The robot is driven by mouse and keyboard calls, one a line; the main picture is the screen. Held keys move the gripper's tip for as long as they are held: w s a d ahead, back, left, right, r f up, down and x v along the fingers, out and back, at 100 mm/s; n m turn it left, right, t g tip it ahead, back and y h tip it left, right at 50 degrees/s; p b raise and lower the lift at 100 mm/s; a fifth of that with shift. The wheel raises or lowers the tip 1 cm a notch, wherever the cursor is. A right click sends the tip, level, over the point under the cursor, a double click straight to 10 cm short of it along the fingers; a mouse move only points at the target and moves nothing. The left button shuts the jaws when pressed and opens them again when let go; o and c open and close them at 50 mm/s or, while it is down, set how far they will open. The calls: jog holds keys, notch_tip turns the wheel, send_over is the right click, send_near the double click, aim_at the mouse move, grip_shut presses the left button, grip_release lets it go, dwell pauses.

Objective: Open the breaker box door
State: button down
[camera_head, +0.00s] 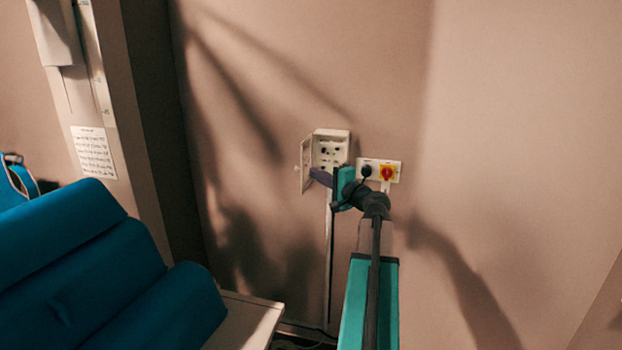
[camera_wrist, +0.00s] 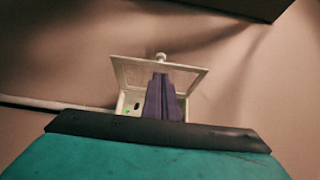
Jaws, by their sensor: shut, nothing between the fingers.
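The breaker box (camera_head: 333,138) is a small white box on the wall, in the middle of the head view. Its door (camera_head: 306,158) stands open, swung out on the left side, and the switches inside show. In the wrist view the open door (camera_wrist: 133,73) stands out from the box (camera_wrist: 124,101), with a small knob on its far edge. My gripper (camera_head: 313,172) is shut and empty, with its purple fingers at the lower front of the box beside the door. In the wrist view the fingers (camera_wrist: 161,76) overlap the door. I cannot tell whether they touch it.
A white plate with a black knob and a red-and-yellow rotary switch (camera_head: 387,172) is on the wall right of the box. A blue padded chair (camera_head: 90,270) fills the lower left. A white conduit (camera_head: 328,260) runs down below the box. The wall to the right is clear.

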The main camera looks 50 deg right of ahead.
jog(key=s+a+b, duration=0.2)
jog(key=s+a, duration=0.1)
jog(key=s, duration=0.7)
jog(key=shift+d, duration=0.1)
dwell(0.6)
